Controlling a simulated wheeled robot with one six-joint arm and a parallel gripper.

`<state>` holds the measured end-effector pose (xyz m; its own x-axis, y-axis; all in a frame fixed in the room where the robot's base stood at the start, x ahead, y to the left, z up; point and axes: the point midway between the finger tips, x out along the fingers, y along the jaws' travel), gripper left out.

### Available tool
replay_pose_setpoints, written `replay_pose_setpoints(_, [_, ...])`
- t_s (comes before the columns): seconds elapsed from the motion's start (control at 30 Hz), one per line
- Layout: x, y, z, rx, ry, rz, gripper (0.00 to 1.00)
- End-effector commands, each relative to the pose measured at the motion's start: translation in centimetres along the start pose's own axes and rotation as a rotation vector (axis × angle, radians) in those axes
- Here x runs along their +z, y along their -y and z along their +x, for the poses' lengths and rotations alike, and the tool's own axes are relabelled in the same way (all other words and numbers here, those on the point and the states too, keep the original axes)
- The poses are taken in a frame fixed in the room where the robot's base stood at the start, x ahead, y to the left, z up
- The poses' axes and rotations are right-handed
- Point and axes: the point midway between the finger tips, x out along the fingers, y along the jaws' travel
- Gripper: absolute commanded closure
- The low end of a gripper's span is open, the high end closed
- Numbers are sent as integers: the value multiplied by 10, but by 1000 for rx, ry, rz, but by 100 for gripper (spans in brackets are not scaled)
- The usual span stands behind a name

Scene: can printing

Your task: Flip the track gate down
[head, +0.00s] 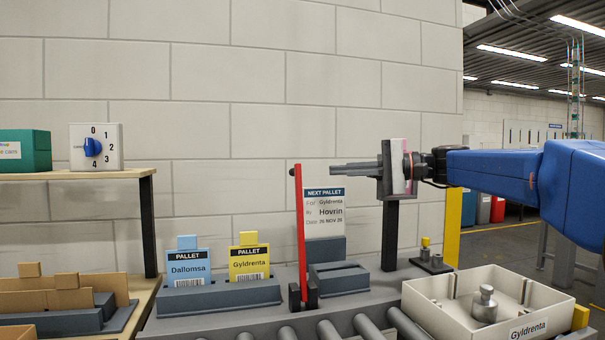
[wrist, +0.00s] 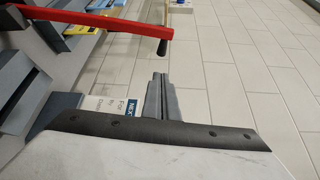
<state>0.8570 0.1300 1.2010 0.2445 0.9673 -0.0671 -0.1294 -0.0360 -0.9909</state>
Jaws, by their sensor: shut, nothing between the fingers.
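The track gate is a red bar (head: 300,230) standing nearly upright in a dark bracket (head: 303,296) beside the roller track. Its top carries a short dark knob (head: 292,172). My gripper (head: 334,169) is shut and empty. In the head view its tips point left, level with the top of the bar and a little to its right. In the wrist view my gripper (wrist: 160,76) lies below the red bar (wrist: 95,22) and its dark knob (wrist: 162,47), with a visible gap. I cannot tell the depth between them.
A "Next pallet" card (head: 324,212) stands below my gripper. Blue (head: 188,268) and yellow (head: 249,264) pallet cards stand in a grey holder to the left. The rollers (head: 368,326) run in front. A Gyldrenta tray (head: 440,318) holding a metal weight (head: 484,305) sits right.

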Motion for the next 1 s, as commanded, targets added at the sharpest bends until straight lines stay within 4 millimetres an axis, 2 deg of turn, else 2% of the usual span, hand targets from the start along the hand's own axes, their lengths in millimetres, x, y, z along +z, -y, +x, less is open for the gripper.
replay_pose_setpoints(0.27, [0, -1, 10, 1, 2, 0, 100])
replay_pose_setpoints(0.7, [1, -1, 75, 2, 3, 0, 100])
replay_pose_setpoints(1.0, [0, -1, 99, 1, 0, 0, 100])
